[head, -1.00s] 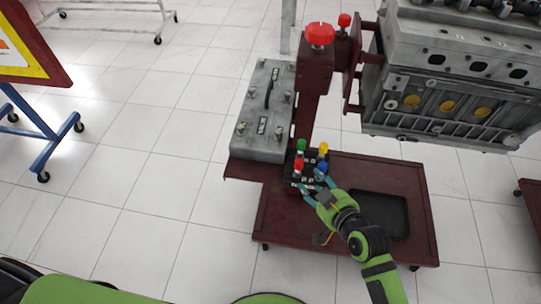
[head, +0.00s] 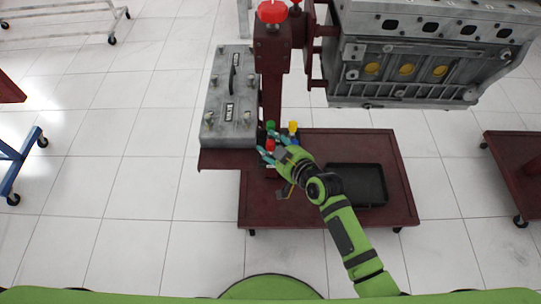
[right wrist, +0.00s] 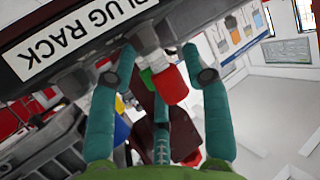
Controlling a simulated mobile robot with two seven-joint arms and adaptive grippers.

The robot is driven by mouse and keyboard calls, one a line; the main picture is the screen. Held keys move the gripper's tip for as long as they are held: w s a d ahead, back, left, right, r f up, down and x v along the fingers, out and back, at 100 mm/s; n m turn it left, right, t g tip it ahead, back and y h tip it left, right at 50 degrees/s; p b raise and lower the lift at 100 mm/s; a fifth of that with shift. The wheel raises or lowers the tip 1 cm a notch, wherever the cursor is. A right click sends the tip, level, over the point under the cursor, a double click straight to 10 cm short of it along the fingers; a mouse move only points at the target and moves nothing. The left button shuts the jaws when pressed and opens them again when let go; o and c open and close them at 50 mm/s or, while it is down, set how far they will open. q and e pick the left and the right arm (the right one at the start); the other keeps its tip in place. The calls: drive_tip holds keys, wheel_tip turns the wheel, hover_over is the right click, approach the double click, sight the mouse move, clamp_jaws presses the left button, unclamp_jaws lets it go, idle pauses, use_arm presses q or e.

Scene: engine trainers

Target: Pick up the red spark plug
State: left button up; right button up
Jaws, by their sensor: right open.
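The red spark plug (head: 270,144) stands in the plug rack on the dark red cart, in front of the green plug (head: 270,126). My right gripper (head: 268,143) is open, with its teal fingers on either side of the red plug. In the right wrist view the red plug (right wrist: 174,86) shows between the spread fingers (right wrist: 160,55); I cannot tell if either finger touches it. The green plug (right wrist: 147,77) is partly hidden behind it there. My left gripper is not in view.
Yellow (head: 293,126) and blue plugs stand close beside the red one. A grey battery-like box (head: 229,100) and a red post (head: 270,85) stand close by. A black tray (head: 357,184) lies on the cart (head: 330,148). The PLUG RACK label (right wrist: 80,30) shows large.

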clamp_jaws()
